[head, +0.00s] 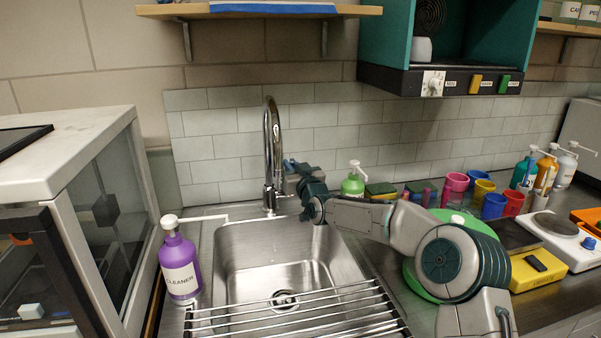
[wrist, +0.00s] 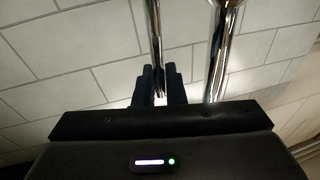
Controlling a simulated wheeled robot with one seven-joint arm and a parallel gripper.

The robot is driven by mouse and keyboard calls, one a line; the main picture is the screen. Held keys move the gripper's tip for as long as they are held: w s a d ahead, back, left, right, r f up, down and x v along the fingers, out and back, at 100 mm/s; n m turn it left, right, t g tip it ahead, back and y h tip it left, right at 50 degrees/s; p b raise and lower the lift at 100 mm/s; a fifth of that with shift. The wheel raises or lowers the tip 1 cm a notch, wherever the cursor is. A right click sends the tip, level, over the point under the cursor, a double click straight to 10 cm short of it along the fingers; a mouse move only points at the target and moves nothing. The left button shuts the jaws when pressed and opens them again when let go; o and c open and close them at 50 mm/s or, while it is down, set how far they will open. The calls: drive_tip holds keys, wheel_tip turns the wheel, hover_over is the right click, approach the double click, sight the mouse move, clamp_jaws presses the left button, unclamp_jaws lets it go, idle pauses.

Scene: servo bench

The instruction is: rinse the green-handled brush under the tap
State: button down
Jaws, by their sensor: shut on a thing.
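The chrome tap (head: 272,150) stands at the back of the steel sink (head: 230,262), its spout arching up. My gripper (head: 291,165) is just right of the tap column. In the wrist view my gripper's dark fingers (wrist: 161,88) are closed around a thin chrome rod (wrist: 155,30), which looks like the tap's lever. The thicker chrome tap column (wrist: 220,55) is right of the fingers there, apart from them. No water stream shows under the spout. I cannot make out the green-handled brush in either view.
A purple cleaner bottle (head: 179,265) stands left of the sink. A wire rack (head: 290,312) lies across the sink's front. The sink basin looks empty.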

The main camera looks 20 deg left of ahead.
drive_tip(key=c, duration=1.6)
unclamp_jaws()
drive_tip(key=shift+d, duration=0.1)
drive_tip(key=b+v, duration=0.2)
drive_tip(key=v, duration=1.1)
drive_tip(key=shift+s+d, duration=0.2)
drive_tip(key=shift+s, duration=0.1)
